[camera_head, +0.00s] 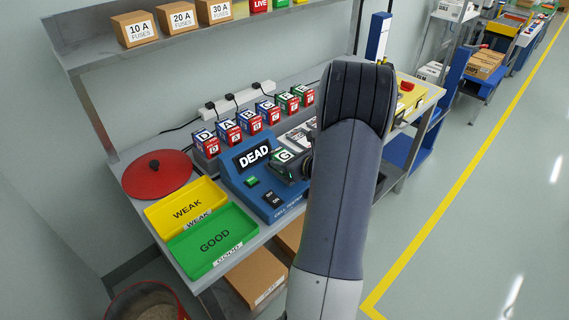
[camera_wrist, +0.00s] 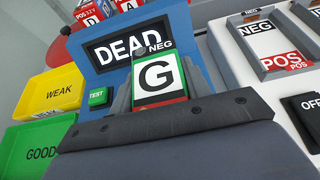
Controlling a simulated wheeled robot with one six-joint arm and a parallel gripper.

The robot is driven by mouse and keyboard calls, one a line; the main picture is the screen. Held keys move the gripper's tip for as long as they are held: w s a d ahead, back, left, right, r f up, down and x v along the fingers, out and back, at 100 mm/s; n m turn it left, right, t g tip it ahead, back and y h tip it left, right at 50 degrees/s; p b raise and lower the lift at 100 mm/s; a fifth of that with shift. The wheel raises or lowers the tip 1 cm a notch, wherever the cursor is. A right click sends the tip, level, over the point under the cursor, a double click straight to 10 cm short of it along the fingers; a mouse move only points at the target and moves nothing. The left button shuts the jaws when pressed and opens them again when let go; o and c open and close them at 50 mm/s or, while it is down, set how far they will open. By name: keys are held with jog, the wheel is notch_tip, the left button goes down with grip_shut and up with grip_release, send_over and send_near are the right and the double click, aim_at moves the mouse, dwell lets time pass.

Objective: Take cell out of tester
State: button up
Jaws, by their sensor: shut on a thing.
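The tester (camera_head: 232,176) is a blue box on the bench, and its display reads DEAD; it also fills the middle of the wrist view (camera_wrist: 192,60). The cell (camera_wrist: 158,76), green with a white G label, lies between the fingers of my gripper (camera_wrist: 160,90), which is shut on it. In the head view the cell (camera_head: 284,156) shows at the tester's right side, partly hidden by my arm. A NEG mark shows just beyond the cell's far end. I cannot tell whether the cell still sits in the tester's bay or is just above it.
A yellow WEAK tray (camera_head: 186,207) and a green GOOD tray (camera_head: 213,243) lie left of the tester. Several lettered cells (camera_head: 230,132) stand in a row behind it. A white unit with NEG and POS bays (camera_wrist: 240,45) is close on the right.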

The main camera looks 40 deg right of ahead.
jog(key=c, duration=0.5)
jog(key=shift+r, duration=0.1)
